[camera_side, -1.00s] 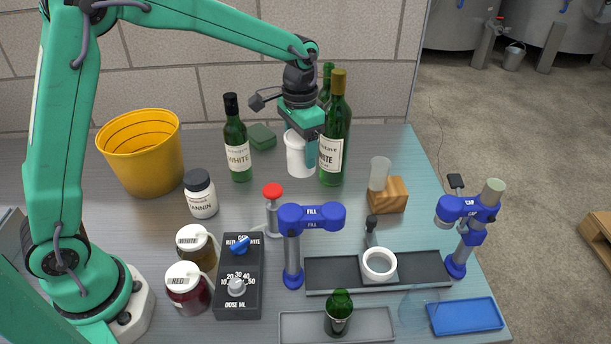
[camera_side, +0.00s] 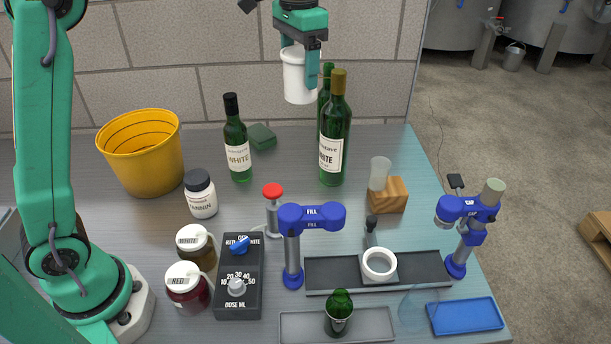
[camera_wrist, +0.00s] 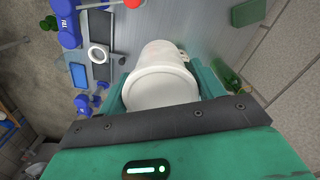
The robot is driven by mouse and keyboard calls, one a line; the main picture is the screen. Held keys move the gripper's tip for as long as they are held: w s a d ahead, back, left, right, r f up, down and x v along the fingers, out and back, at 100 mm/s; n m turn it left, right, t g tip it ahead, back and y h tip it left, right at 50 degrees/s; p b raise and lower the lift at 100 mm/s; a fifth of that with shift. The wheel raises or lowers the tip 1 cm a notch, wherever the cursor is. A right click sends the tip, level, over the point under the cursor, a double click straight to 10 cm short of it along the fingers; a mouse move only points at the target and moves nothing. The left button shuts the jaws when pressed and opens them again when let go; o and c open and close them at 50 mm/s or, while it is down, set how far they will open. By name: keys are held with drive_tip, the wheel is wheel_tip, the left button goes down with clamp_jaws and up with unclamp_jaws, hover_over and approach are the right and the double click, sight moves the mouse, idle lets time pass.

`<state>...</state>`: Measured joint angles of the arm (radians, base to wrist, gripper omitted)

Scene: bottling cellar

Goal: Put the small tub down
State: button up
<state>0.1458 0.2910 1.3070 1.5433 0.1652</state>
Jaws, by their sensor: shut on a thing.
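The small white tub (camera_side: 299,76) is held in my gripper (camera_side: 301,62), high above the back of the bench in the side view.
Green wine bottles (camera_side: 334,140) stand below and right of the tub; another bottle (camera_side: 237,145) stands left, near a green sponge (camera_side: 262,136). A yellow bucket (camera_side: 142,155) is at the left. Filling posts (camera_side: 292,250) and a dosing box (camera_side: 239,280) stand in front.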

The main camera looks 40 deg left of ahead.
drive_tip(key=s+a, duration=0.2)
drive_tip(key=a, duration=3)
drive_tip(key=shift+w+d+f, duration=0.1)
drive_tip(key=shift+f, duration=7.05)
drive_tip(key=shift+d+f, duration=0.1)
drive_tip(key=shift+f, duration=7)
drive_tip(key=shift+f, duration=0.1)
drive_tip(key=o, duration=0.8)
drive_tip(key=shift+f, duration=0.1)
drive_tip(key=shift+c, duration=0.2)
drive_tip(key=o, duration=0.4)
drive_tip(key=shift+o, duration=0.2)
